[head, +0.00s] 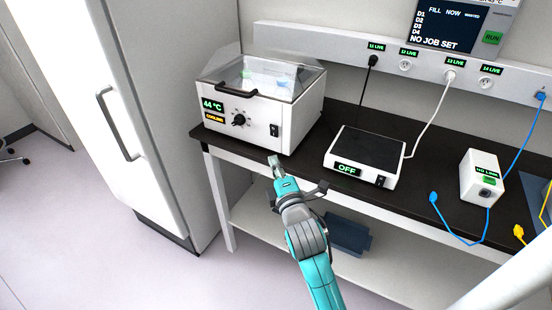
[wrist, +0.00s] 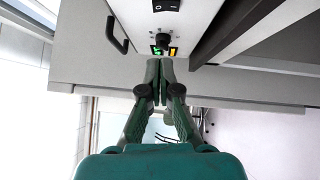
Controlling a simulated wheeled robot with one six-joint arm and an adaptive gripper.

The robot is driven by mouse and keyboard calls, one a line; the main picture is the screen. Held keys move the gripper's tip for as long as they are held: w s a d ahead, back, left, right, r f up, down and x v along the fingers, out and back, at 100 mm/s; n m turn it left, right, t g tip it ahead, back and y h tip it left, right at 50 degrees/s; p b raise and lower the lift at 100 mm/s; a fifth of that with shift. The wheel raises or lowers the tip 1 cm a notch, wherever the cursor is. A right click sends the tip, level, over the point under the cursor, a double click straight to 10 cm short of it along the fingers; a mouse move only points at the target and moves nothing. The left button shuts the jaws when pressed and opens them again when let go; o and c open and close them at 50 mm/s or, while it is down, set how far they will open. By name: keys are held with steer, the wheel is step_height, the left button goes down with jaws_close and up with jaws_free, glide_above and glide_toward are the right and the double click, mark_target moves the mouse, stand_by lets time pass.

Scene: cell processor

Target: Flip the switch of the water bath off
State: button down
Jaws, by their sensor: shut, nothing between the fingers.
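The water bath (head: 262,100) is a white box with a clear lid on the left part of the bench. Its front has a green display reading 44 °C, an orange one reading COOLING, a black knob (head: 239,119) and a black rocker switch (head: 275,130). The switch (wrist: 166,5) also shows at the top edge of the wrist view, partly cut off; its position is too small to tell. My gripper (head: 275,162) is shut and empty, in front of and below the switch, apparently apart from it. In the wrist view the gripper tips (wrist: 159,66) overlap the panel near the displays.
A black-topped device (head: 366,152) reading OFF stands right of the bath. A small white box (head: 482,177) and blue cables lie further right. A white fridge-like cabinet (head: 110,100) stands left of the bench. A socket rail (head: 420,70) runs along the wall.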

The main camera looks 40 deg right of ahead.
glide_toward(271, 128)
steer(key=w+a, duration=0.2)
steer(key=w, duration=0.2)
steer(key=shift+w+d+r, duration=0.1)
steer(key=shift+w+d, duration=0.2)
steer(key=shift+d, duration=0.45)
steer(key=shift+w+d, duration=0.35)
steer(key=shift+d, duration=0.4)
steer(key=shift+w+d+r, duration=0.1)
steer(key=shift+w+d, duration=0.2)
steer(key=shift+d, duration=0.45)
steer(key=shift+d, duration=0.15)
